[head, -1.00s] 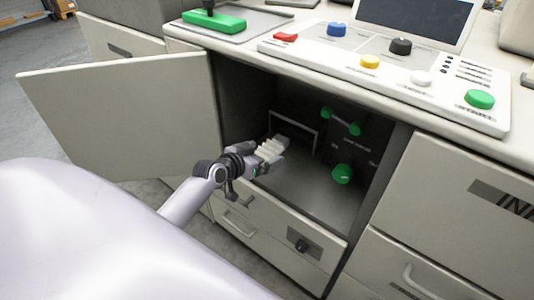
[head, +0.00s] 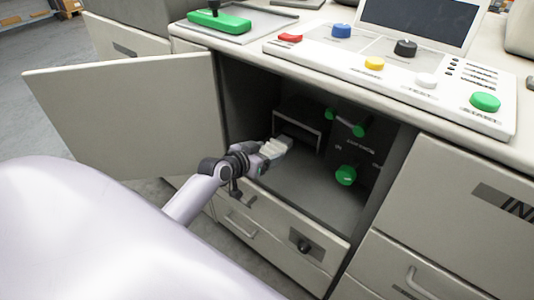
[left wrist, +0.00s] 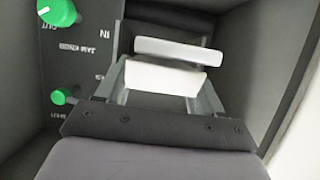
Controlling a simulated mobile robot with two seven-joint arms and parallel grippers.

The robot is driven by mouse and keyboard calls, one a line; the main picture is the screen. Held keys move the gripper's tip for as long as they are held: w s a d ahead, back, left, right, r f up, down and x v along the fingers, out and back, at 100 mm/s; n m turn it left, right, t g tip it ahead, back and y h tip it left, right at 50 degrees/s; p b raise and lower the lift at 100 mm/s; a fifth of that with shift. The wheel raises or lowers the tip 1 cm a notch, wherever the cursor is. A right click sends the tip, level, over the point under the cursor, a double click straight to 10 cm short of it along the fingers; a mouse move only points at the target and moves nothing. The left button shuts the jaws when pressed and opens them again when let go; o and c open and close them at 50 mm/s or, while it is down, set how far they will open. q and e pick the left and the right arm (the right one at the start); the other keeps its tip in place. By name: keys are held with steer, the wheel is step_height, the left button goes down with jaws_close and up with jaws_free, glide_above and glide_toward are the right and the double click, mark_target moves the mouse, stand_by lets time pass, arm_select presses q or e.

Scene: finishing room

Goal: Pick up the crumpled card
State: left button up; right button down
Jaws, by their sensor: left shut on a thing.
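My left gripper (head: 270,151) reaches into the open cabinet from the left. It is shut on the crumpled card (head: 279,149), a small white, folded piece at the fingertips, in front of a dark framed opening (head: 300,131) in the back. In the left wrist view the card (left wrist: 165,77) sits between the two grey fingers (left wrist: 165,92), with a second pale fold (left wrist: 180,52) beyond it. Whether the card's far end touches the opening cannot be told. My right gripper is not in view.
The cabinet door (head: 130,115) stands open to the left. The cabinet floor (head: 305,195) is clear. A control panel (head: 400,75) is on the counter above.

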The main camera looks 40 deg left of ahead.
mark_target(266, 153)
arm_select(q)
step_height(266, 153, up, 20)
steer(key=f+p, duration=0.1)
steer(key=p, duration=0.2)
steer(key=s+d+f+n+y, duration=0.1)
steer(key=s+d+f, duration=0.1)
steer(key=s+d, duration=1.1)
steer(key=shift+d, duration=0.15)
